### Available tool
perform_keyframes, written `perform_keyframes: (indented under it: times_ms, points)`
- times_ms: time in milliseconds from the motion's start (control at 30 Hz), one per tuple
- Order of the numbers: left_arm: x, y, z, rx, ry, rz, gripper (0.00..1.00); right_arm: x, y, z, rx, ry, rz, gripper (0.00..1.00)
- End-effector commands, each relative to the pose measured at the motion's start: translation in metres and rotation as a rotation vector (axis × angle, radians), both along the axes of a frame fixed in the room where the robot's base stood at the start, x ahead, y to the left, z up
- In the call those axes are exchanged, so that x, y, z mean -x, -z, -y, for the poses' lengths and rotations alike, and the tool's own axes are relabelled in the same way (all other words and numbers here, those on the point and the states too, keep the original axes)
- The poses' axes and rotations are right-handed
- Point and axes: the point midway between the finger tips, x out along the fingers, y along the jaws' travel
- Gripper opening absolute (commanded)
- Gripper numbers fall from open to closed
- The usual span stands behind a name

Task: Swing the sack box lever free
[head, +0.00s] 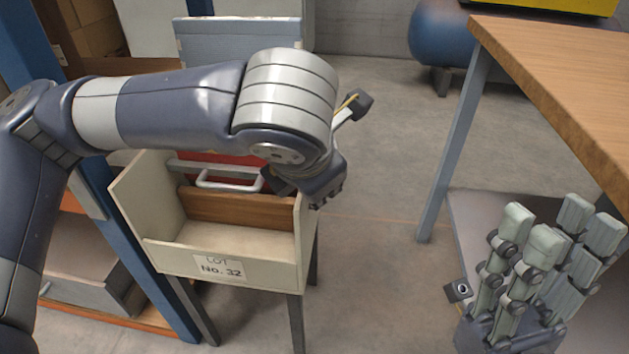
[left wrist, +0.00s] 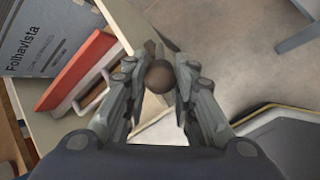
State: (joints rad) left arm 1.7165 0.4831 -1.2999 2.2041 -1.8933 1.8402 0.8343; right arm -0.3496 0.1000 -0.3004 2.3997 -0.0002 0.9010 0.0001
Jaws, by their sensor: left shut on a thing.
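The cream sack box (head: 170,257) stands on dark legs left of centre in the head view, with a label reading "LOT No. 32". Inside it are a brown wooden panel (head: 235,207) and a red part with a pale handle (head: 228,182). My left gripper (left wrist: 160,88) is shut on a round brown knob (left wrist: 160,75), apparently the lever's end, at the box's side. In the head view my left arm hides the lever and most of that gripper. My right gripper (head: 562,225) is empty, its fingers upright and apart, at the lower right.
A wooden-topped table (head: 550,60) stands at the right, near my right gripper. A blue post (head: 130,235) and shelf stand at the left. The floor between box and table is clear.

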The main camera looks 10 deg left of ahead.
Motion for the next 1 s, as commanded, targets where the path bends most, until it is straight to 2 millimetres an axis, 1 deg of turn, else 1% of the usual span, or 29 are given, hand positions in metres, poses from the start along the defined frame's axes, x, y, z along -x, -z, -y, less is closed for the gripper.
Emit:
perform_keyframes:
  times_ms: [367,400,467,833,933,1000]
  points:
    - [0.001,0.001,0.000,-0.002,0.001,-0.002,0.00,0.000,0.000,0.000,0.000,0.000,-0.001,0.40]
    - [0.001,0.001,0.000,-0.002,0.001,-0.002,0.32,0.000,0.000,0.000,0.000,0.000,-0.001,0.40]
    - [0.001,0.001,0.000,-0.002,0.001,-0.002,0.45,0.000,0.000,0.000,0.000,0.000,-0.001,0.40]
    - [0.001,-0.001,0.000,0.000,0.001,0.001,0.46,0.000,0.000,0.000,0.000,0.001,-0.001,0.40]
    - [0.006,-0.009,0.001,0.001,0.002,0.002,0.46,0.000,0.000,0.000,0.000,0.001,-0.001,0.40]
    - [0.012,-0.018,0.001,0.002,0.002,0.004,0.46,0.000,0.000,0.000,0.000,0.001,-0.001,0.40]
